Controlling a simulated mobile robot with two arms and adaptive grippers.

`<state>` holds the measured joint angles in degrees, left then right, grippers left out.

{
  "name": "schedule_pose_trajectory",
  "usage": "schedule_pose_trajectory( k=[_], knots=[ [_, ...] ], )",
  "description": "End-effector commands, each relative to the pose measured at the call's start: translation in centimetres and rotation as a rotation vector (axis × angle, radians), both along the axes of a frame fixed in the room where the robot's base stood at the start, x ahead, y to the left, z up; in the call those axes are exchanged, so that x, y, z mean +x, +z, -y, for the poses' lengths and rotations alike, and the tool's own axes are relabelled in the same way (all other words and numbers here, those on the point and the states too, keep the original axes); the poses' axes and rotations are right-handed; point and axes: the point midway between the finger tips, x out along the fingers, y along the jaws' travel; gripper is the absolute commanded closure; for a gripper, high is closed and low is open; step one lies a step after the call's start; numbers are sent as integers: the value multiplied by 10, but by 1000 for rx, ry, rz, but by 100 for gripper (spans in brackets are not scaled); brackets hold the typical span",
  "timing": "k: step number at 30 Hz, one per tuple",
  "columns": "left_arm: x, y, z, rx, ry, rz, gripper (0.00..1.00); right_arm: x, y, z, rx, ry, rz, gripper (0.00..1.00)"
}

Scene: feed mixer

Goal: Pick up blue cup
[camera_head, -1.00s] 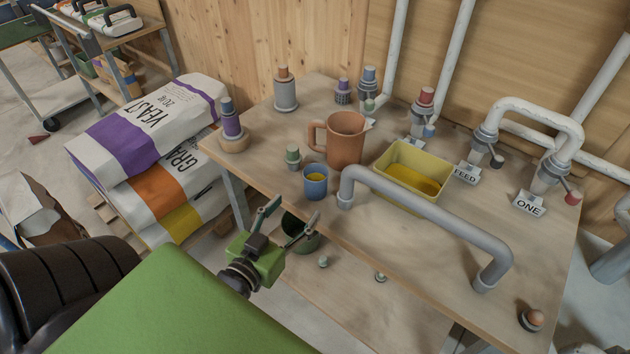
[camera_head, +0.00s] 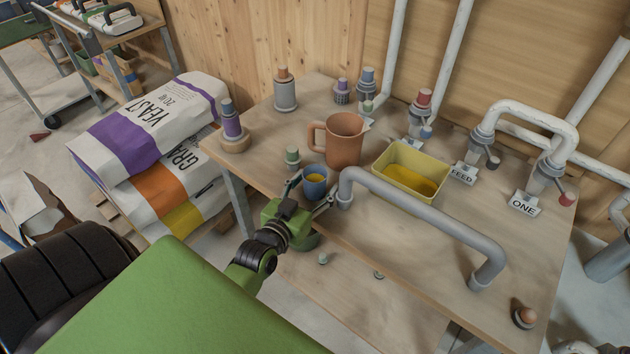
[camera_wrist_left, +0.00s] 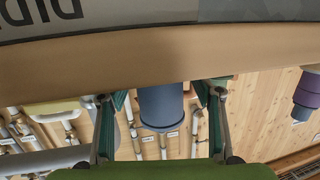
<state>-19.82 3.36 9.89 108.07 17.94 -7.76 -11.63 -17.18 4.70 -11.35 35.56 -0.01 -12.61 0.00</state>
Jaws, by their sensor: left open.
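My left gripper (camera_head: 314,188) is open at that edge, with one finger on each side of the cup's near part. In the left wrist view the blue cup (camera_wrist_left: 161,106) is between the two spread fingers of my left gripper (camera_wrist_left: 160,118), with gaps on both sides. The gripper partly hides the cup's lower part in the head view. My right gripper is not in view.
A grey pipe handle (camera_head: 425,215) rises just right of the cup. A brown pitcher (camera_head: 344,140) stands behind it, and a small green-topped weight (camera_head: 292,157) is close on its left. A yellow tray (camera_head: 410,172) sits further right. Sacks (camera_head: 150,125) are piled left of the table.

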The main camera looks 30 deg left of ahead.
Motion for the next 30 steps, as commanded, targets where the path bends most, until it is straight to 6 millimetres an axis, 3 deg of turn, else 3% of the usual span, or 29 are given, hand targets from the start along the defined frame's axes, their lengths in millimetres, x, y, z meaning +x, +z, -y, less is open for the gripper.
schedule_pose_trajectory(
  k=[4,9,23,29,30],
  knots=[
    [0,0,0,0,0,0,40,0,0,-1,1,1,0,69],
    [0,0,0,0,0,0,85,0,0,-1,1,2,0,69],
    [0,7,0,-1,0,3,86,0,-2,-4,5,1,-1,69],
    [-1,36,-1,1,1,7,86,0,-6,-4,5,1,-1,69],
    [-9,44,-6,6,0,4,86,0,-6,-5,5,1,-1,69]
  ],
)
